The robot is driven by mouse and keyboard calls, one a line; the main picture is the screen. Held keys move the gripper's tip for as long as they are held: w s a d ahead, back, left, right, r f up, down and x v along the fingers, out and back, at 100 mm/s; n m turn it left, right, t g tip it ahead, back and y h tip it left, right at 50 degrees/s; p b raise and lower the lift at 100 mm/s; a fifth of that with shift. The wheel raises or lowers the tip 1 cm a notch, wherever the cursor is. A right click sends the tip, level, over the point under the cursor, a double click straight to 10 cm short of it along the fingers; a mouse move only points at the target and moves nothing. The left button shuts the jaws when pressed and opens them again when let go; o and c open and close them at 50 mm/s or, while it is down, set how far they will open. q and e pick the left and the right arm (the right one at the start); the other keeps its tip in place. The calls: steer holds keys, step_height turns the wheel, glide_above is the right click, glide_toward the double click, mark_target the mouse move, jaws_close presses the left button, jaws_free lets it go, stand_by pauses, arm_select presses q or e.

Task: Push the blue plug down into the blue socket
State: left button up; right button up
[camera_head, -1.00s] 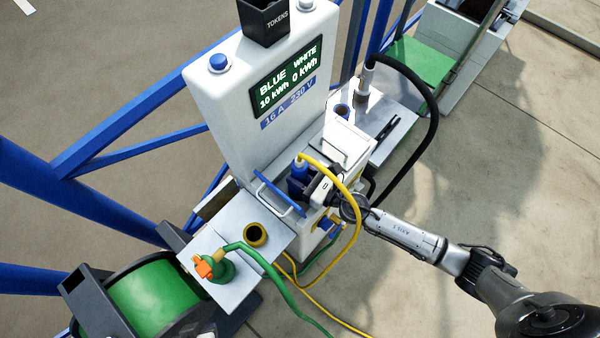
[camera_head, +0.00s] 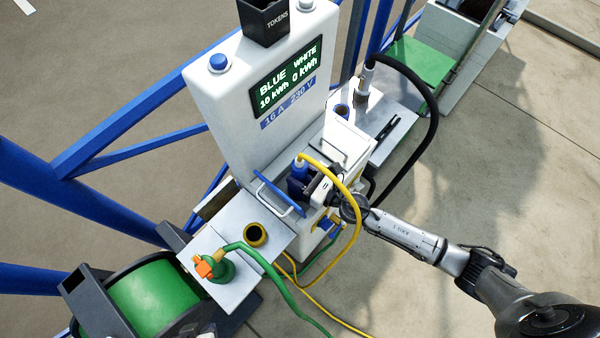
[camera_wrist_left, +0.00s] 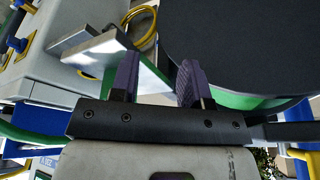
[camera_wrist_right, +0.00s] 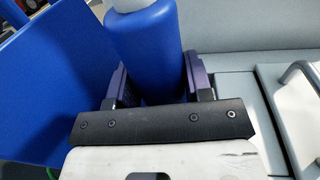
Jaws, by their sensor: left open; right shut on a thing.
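The blue plug (camera_head: 299,170) is upright at the front of the white pedestal, with the yellow cable coming out of its top. My right gripper (camera_head: 303,185) is shut on the plug. In the right wrist view the blue plug body (camera_wrist_right: 148,50) stands between the two fingers of the right gripper (camera_wrist_right: 152,85). The blue socket is hidden under the plug and gripper, so I cannot tell how deep the plug sits. A raised blue lid (camera_wrist_right: 45,75) is beside the plug. My left gripper (camera_wrist_left: 155,80) is open and empty in the left wrist view; it is out of the head view.
The white pedestal (camera_head: 225,110) rises behind the plug. A second white lid (camera_head: 345,140) stands to its right. The yellow cable (camera_head: 358,215) loops over my right wrist.

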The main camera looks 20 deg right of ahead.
mark_target(307, 181)
steer(key=shift+f+b, duration=0.6)
steer(key=o, duration=0.8)
steer(key=shift+r, duration=0.1)
steer(key=shift+s, duration=0.1)
steer(key=shift+b+v, duration=0.4)
steer(key=shift+v, duration=1.25)
steer(key=shift+b+v, duration=0.3)
steer(key=shift+v, duration=0.65)
steer(key=shift+b+v, duration=1.3)
steer(key=shift+v, duration=1.5)
